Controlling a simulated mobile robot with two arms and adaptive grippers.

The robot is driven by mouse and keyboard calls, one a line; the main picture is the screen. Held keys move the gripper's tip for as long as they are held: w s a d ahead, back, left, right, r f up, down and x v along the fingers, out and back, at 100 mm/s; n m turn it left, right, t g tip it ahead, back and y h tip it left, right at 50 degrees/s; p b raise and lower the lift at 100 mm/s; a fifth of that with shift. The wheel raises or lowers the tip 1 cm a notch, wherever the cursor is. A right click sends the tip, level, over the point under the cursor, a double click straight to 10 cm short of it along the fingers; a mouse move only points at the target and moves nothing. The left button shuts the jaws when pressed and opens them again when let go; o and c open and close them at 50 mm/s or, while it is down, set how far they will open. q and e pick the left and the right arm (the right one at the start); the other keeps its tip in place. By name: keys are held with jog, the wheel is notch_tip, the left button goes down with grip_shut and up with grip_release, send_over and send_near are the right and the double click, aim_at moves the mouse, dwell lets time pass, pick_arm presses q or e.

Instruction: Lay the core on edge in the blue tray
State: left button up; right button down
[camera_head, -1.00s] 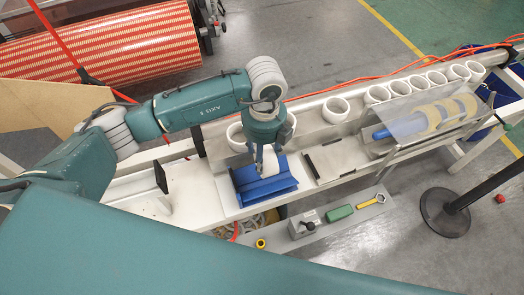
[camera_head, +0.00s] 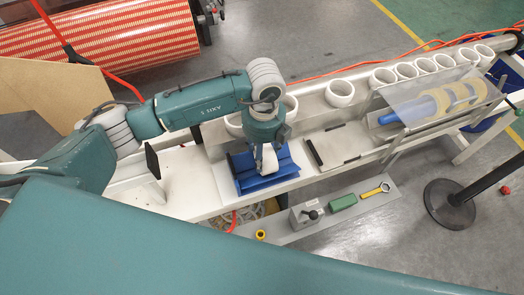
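The blue tray (camera_head: 285,175) sits on the white bench, left of centre. My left gripper (camera_head: 267,160) comes down over it from above. A white core (camera_head: 269,158) shows between its fingers, and the gripper appears shut on it. The core is at the tray, its ring shape partly hidden by the fingers. I cannot tell whether it touches the tray's bottom. My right gripper is not in view.
Several white cores (camera_head: 382,77) stand in a row along the bench's back. A clear cover (camera_head: 412,108) sits over a blue spindle with tape rolls at right. A lower shelf (camera_head: 300,222) holds a lever box, a green block and a wrench. A black post base (camera_head: 447,205) stands right.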

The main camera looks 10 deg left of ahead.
pick_arm(q)
jog(key=o, duration=1)
jog(key=shift+c, duration=0.2)
notch_tip(320, 180, up, 12)
jog(key=shift+d, duration=0.1)
